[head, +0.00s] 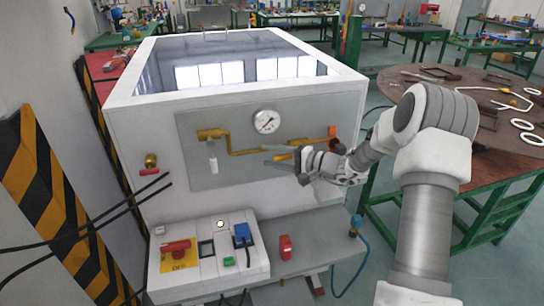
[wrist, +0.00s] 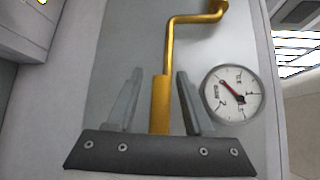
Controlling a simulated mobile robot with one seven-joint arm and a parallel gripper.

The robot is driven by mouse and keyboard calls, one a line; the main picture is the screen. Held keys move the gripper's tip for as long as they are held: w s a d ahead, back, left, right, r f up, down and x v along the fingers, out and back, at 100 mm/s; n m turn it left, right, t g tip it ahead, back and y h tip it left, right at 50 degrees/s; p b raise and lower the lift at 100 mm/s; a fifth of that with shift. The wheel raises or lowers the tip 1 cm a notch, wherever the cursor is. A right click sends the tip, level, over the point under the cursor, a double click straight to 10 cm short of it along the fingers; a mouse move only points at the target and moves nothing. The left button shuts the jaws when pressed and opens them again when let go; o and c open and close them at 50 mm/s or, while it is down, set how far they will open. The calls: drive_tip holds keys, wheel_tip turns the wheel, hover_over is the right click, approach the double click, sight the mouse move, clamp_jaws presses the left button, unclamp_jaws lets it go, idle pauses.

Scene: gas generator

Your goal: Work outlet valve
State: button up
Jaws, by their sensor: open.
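In the wrist view, the thicker yellow section (wrist: 160,104) of the pipe shows between my two fingers (wrist: 160,98), with a gap on each side. The gauge is to the right there (wrist: 232,93).
A brass valve with a red handle (head: 150,165) sits at the generator's left front. Below is a control box (head: 205,262) with a red switch, and a grey ledge (head: 318,236). A round brown table (head: 490,120) stands at right.

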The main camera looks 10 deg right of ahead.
clamp_jaws()
idle(1.4)
